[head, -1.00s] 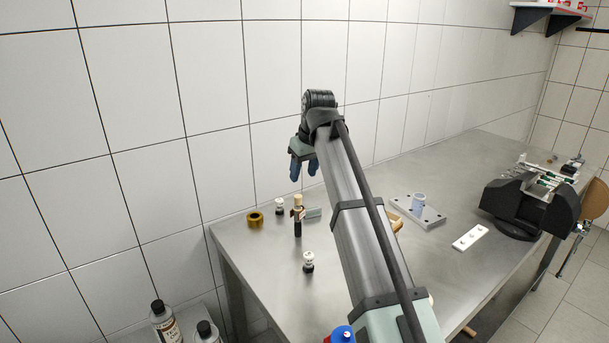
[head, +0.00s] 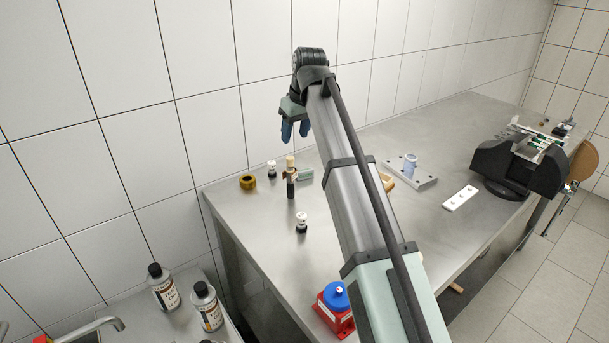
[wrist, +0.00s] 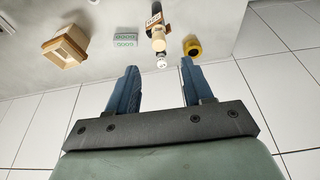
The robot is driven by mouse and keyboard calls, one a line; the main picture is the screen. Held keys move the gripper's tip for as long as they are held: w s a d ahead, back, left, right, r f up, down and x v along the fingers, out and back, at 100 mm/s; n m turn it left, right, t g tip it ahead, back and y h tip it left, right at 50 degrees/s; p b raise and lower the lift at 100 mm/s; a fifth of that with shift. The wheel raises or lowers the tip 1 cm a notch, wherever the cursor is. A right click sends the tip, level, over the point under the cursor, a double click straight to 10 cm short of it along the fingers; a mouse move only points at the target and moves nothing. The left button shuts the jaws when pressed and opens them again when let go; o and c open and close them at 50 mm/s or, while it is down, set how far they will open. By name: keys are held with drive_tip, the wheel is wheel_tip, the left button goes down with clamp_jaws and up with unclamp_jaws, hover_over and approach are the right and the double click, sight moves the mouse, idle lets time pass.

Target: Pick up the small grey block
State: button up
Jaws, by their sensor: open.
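The small grey block (head: 305,174) lies on the steel table in the head view, just right of a dark bottle with a pale stopper (head: 291,178). In the wrist view the block (wrist: 125,40) looks grey-green with round marks on its face, between a wooden box and the bottle. My gripper (head: 294,136) hangs above the far left part of the table, apart from the block. In the wrist view its two blue fingers (wrist: 156,72) are spread wide with nothing held between them.
A brass ring (head: 248,182) and two small white-topped vials (head: 272,169) (head: 302,222) stand near the block. The wooden box (wrist: 65,48) is close on its other side. A tiled wall (head: 190,60) rises behind.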

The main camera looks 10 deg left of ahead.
drive_tip(key=shift+o, duration=0.5)
drive_tip(key=o, duration=0.8)
drive_tip(key=m+t, duration=0.1)
drive_tip(key=m, duration=0.1)
approach(304, 170)
drive_tip(key=shift+t, duration=0.3)
drive_tip(key=shift+x, duration=4.3)
